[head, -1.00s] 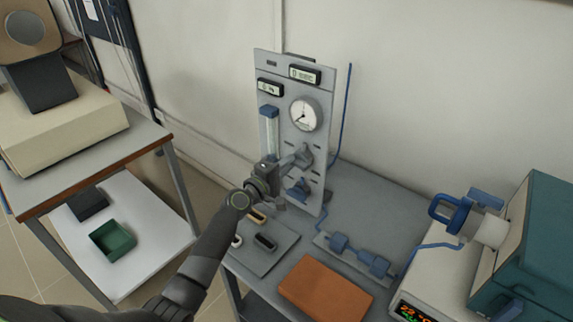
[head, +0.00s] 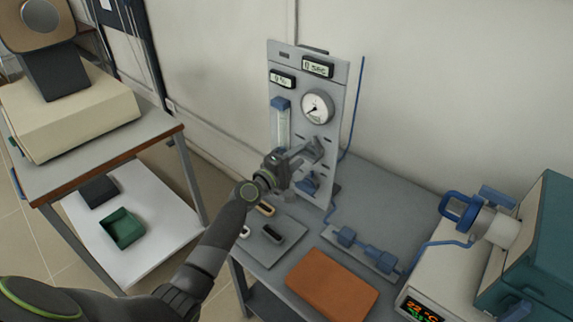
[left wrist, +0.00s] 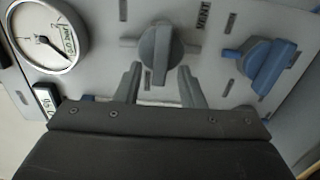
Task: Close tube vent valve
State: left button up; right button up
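The grey control panel (head: 338,105) stands upright on the bench. It carries a grey knob (left wrist: 155,52), which also shows in the head view (head: 316,149), and a blue knob (left wrist: 265,66), lower on the panel in the head view (head: 309,184). A "VENT" label (left wrist: 203,15) sits between the two knobs in the left wrist view. My left gripper (left wrist: 161,72) is open in front of the panel, one finger on each side of the grey knob's handle. I cannot tell whether the fingers touch it. It shows in the head view (head: 300,163). My right gripper is out of view.
The panel also holds a round gauge (head: 317,106), a flow tube (head: 281,125) and displays. An orange pad (head: 332,285), blue fittings (head: 365,250) and a teal furnace (head: 540,235) stand right. A lower shelf with a green tray (head: 122,228) is at left.

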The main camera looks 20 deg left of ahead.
pick_arm(q)
jog(key=b+v, duration=0.1)
jog(key=v, duration=1.6)
jog(key=shift+s, duration=0.1)
